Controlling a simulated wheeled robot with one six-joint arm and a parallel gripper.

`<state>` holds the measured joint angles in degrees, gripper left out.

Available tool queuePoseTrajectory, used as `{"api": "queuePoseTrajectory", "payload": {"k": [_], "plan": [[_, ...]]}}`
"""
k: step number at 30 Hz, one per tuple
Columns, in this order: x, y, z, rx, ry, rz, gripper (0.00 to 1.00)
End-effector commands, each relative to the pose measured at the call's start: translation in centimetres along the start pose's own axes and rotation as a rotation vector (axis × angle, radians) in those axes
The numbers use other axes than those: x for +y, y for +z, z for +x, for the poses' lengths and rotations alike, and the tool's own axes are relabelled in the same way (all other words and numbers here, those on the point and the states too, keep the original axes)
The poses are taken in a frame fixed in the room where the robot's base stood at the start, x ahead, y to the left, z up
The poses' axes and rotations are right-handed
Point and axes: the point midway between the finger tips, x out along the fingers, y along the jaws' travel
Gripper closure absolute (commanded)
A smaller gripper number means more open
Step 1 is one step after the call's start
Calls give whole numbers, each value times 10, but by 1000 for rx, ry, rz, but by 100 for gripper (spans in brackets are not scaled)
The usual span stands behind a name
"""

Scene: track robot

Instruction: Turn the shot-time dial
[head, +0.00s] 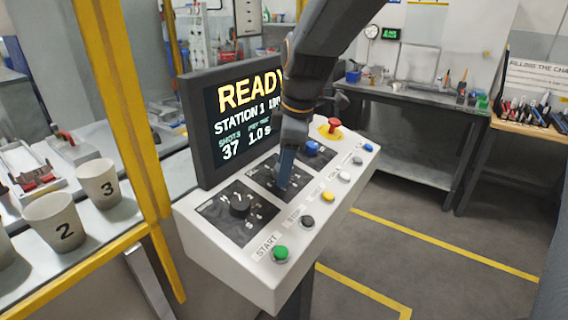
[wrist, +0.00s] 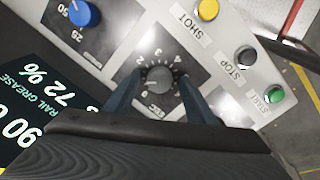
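The dial marked SEC is a dark round knob (wrist: 158,80) on a black plate with white numbers, in the middle of the wrist view. My gripper (wrist: 160,77) has one blue finger on each side of this knob, with a narrow gap showing to each side. In the head view my gripper (head: 284,185) points down at the middle plate of the sloping console (head: 335,205) and hides the knob there. Which number the knob points to is hard to read.
A black dial (head: 240,205) sits left of my gripper and a blue knob (head: 311,148) to the right. Coloured buttons line the front, including green START (head: 281,253). A red emergency button (head: 334,124) and the READY screen (head: 235,120) stand behind. A yellow post (head: 118,100) is at left.

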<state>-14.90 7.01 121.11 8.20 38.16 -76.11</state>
Motion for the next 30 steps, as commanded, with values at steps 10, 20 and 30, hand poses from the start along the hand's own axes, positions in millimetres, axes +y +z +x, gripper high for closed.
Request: {"api": "queuePoseTrajectory", "payload": {"k": [10, 20, 30], "plan": [[1, -1, -4, 2, 2, 0, 50], [1, 0, -52, 1, 5, 1, 50], [0, 1, -78, 0, 1, 1, 50]]}}
